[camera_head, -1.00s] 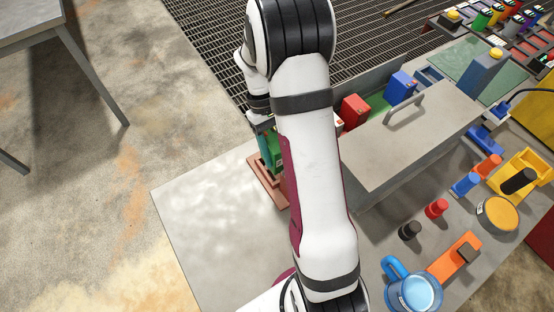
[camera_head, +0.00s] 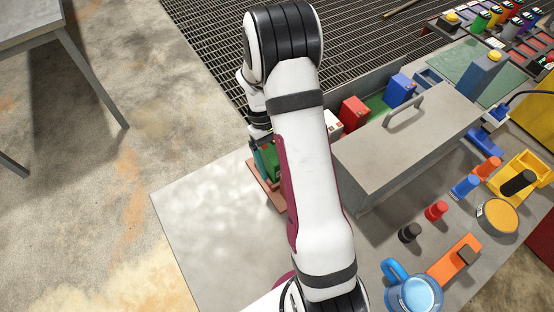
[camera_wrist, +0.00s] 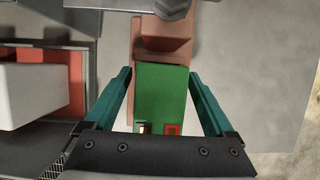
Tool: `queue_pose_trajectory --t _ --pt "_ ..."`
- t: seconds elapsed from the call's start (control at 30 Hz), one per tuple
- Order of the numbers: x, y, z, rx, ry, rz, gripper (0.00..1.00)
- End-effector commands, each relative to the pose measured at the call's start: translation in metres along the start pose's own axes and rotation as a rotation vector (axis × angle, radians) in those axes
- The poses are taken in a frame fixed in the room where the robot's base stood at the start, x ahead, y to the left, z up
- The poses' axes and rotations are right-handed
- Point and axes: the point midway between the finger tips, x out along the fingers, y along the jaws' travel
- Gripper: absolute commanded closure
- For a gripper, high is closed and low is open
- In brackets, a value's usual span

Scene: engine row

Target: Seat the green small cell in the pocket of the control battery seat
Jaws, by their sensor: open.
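The green small cell (camera_wrist: 162,98) is between the two teal fingers of my gripper (camera_wrist: 159,76) in the wrist view. The fingers are open, with a narrow gap on each side of the cell. Its near end shows a pale terminal and a red-framed mark. The reddish-brown control battery seat (camera_wrist: 163,30) shows beyond and beside the cell. In the head view the cell (camera_head: 270,166) stands upright at the seat (camera_head: 257,188), partly hidden by my arm and gripper (camera_head: 262,158). I cannot tell how deep the cell is in the pocket.
A grey cover with a handle (camera_head: 405,112) lies right of my arm. Red (camera_head: 353,113), blue (camera_head: 400,90) and white (camera_head: 333,122) blocks stand behind it. A blue mug (camera_head: 413,293) and small coloured parts are at the front right. The bench left of the seat is clear.

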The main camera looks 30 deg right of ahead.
Motion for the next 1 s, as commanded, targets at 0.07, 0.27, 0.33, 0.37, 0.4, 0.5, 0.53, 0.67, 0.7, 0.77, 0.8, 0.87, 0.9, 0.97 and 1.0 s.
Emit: queue_pose_trajectory --t 0.07,0.27,0.33,0.37,0.4,0.5,0.53,0.67,0.7,0.77,0.8,0.87,0.9,0.97,1.0 --pt "-0.004 0.0 0.001 0.0 0.001 0.0 0.11" --pt "-0.054 0.001 -0.001 0.0 0.006 0.003 0.11" --pt "-0.074 0.001 -0.001 0.0 0.006 0.003 0.11" --pt "-0.082 0.0 -0.001 0.0 0.006 0.002 0.11" --pt "-0.092 0.0 0.0 0.0 0.005 0.002 0.11" --pt "-0.11 0.0 0.0 0.0 0.002 0.002 0.11" --pt "-0.114 0.0 0.0 -0.001 0.002 0.002 0.11" --pt "-0.122 0.0 0.001 0.0 0.0 0.0 0.11" --pt "-0.123 -0.001 0.001 0.001 0.001 0.0 0.11" --pt "-0.128 -0.006 0.007 0.01 0.012 -0.002 0.11" --pt "-0.134 -0.014 0.017 0.026 0.029 -0.004 0.11" --pt "-0.146 -0.034 0.041 0.066 0.07 -0.013 0.11" --pt "-0.153 -0.051 0.063 0.103 0.104 -0.026 0.11" --pt "-0.156 -0.077 0.1 0.166 0.158 -0.054 0.11" --pt "-0.154 -0.093 0.124 0.21 0.192 -0.077 0.11"
